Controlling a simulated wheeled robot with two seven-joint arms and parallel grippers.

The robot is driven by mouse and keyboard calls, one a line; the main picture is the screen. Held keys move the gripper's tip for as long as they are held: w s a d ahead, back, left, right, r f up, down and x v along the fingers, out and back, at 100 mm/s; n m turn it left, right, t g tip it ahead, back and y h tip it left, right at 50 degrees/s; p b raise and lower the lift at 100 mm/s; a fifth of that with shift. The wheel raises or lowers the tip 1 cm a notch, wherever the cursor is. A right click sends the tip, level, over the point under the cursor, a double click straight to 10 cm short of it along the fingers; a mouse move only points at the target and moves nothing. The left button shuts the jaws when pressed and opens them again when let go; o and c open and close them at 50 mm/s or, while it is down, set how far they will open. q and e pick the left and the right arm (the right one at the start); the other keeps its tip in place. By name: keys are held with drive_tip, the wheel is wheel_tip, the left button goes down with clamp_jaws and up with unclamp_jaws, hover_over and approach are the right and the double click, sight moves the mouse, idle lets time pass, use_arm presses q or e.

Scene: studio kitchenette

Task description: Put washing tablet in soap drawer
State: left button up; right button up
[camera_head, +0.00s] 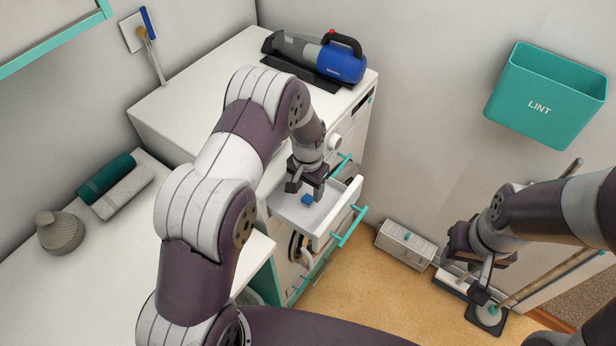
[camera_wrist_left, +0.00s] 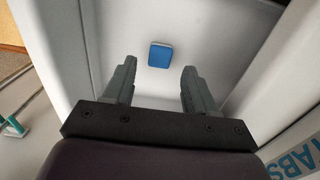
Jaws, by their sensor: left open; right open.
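The blue washing tablet (camera_head: 307,199) lies on the floor of the white soap drawer (camera_head: 321,229), which is pulled out and has a teal handle. In the left wrist view the tablet (camera_wrist_left: 159,55) lies flat, ahead of the two fingertips and apart from both. My left gripper (camera_head: 305,191) is open and empty just over the drawer; it also shows in the left wrist view (camera_wrist_left: 158,75). My right gripper (camera_head: 482,275) is at the lower right, away from the drawer, open with nothing visible in it.
A blue handheld vacuum (camera_head: 335,60) rests on the white machine's top (camera_head: 215,82). A teal lint bin (camera_head: 545,95) hangs on the right wall. A grey-white box (camera_head: 405,243) sits on the floor.

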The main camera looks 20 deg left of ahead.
sight(308, 203)
use_arm(q)
wheel_tip(308, 203, up, 7)
drive_tip(key=b, duration=0.2)
drive_tip(key=s+a+r+n, duration=0.1)
drive_tip(key=s+r, duration=0.3)
drive_tip(key=s, duration=0.6)
drive_tip(key=s+a+r+n+t, duration=0.1)
drive_tip(key=s+r, duration=0.3)
drive_tip(key=s, duration=0.6)
drive_tip(key=shift+a+n, duration=0.7)
drive_tip(key=shift+n, duration=0.2)
drive_tip(key=shift+w+f, duration=0.1)
drive_tip(key=shift+w, duration=0.05)
